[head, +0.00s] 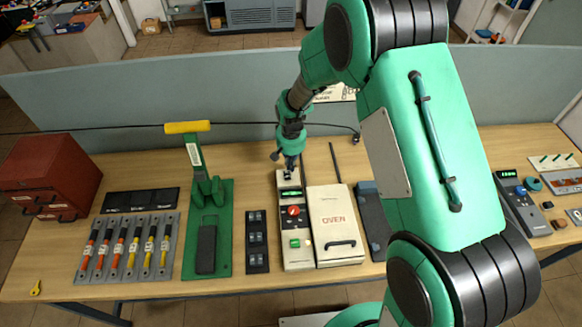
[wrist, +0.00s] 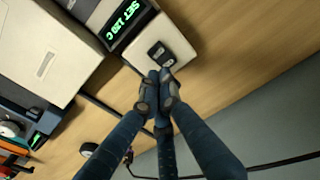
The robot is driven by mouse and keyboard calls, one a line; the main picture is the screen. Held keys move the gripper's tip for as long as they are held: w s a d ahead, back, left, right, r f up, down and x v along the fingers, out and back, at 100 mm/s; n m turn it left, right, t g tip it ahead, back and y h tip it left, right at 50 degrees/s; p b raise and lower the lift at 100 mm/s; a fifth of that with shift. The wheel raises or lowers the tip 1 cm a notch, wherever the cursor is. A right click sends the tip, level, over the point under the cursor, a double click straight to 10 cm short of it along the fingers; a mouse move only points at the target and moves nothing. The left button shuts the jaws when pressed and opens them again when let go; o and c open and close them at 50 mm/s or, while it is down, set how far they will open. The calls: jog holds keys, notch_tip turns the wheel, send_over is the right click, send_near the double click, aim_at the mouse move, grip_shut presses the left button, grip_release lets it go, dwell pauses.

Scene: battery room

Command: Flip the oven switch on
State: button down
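The oven (head: 335,235) is a cream box with a red "OVEN" label and a black handle. On its left is its control panel (head: 298,262), with a green display (head: 290,194), a red knob (head: 293,210) and a green button. The black oven switch (wrist: 160,55) sits on the pale panel end beyond the display (wrist: 124,17), which shows a "SET" reading in the wrist view. My gripper (head: 290,165) is over this far end. In the wrist view my gripper's fingertips (wrist: 158,78) are together, empty, right beside the switch; contact cannot be told. The switch's position is unclear.
A green lever press (head: 205,215) and a black switch block (head: 257,240) stand left of the oven. A dark slab (head: 372,220) lies to its right. A grey partition (head: 220,95) with a cable runs behind the table.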

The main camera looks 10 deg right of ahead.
notch_tip(320, 180, up, 12)
jog(key=w, duration=0.1)
jog(key=shift+w+p, duration=0.4)
dwell(0.5)
jog(key=s+d+r+t+b, duration=0.15)
jog(key=s+d+r, duration=0.25)
jog(key=s+r, duration=0.4)
jog(key=s+d+r+t+b, duration=0.1)
jog(key=s+d+r+b, duration=0.25)
jog(key=s+r, duration=0.45)
jog(key=s+d+r+t+b, duration=0.1)
jog(key=s+d+r, duration=0.1)
jog(key=s, duration=0.8)
jog(key=s+d+r+t+b, duration=0.1)
jog(key=s+d, duration=0.3)
jog(key=s, duration=0.7)
jog(key=shift+b+v, duration=0.6)
jog(key=shift+v, duration=0.35)
jog(key=shift+w+d+t, duration=0.15)
jog(key=shift+t, duration=0.1)
